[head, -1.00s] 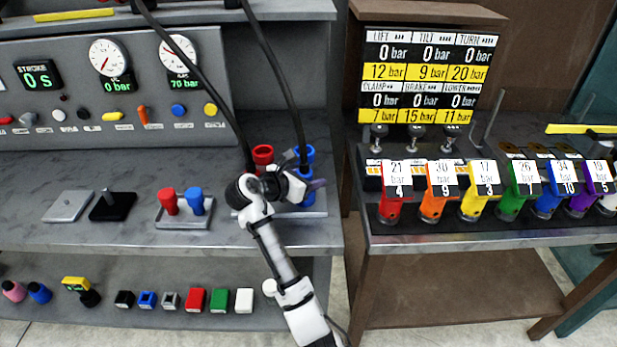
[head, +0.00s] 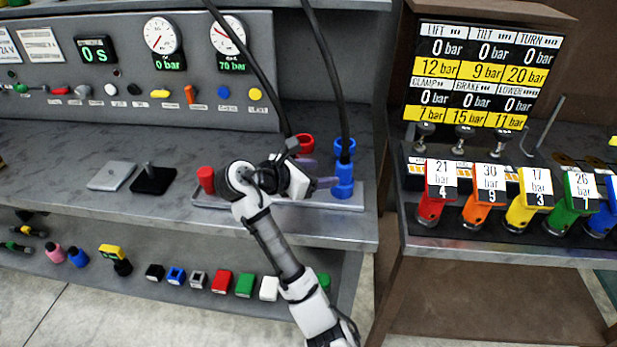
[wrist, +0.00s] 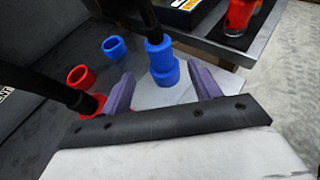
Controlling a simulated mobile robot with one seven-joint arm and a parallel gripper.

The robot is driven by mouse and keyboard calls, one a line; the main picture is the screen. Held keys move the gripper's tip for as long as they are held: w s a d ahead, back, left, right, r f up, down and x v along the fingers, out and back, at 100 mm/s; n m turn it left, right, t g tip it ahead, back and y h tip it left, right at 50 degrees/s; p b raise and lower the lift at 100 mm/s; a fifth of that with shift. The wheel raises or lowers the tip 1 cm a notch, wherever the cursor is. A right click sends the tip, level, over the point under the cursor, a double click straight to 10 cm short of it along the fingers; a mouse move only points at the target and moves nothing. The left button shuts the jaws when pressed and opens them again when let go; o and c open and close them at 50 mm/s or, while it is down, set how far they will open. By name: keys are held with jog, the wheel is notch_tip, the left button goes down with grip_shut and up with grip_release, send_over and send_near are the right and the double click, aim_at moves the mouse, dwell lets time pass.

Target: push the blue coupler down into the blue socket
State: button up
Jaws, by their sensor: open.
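The blue coupler (head: 344,168) hangs on the end of a black hose and stands upright on the blue socket (head: 342,190). The wrist view shows the coupler (wrist: 158,54) as the upper blue piece and the socket (wrist: 165,75) as the lower one. How deep the coupler sits cannot be told. My gripper (head: 322,174) is just left of this stack in the head view. In the wrist view its purple fingers (wrist: 161,72) are open and apart, on either side of the stack, with nothing held.
A red ring (wrist: 80,77) and a blue ring (wrist: 114,48) stand behind the stack. A second hose ends at a red piece (wrist: 90,104) by the left finger. A red peg (head: 206,179) stands left of my gripper. Colored valves (head: 437,195) line the bench at right.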

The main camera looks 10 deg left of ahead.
jog(key=shift+v, duration=1.55)
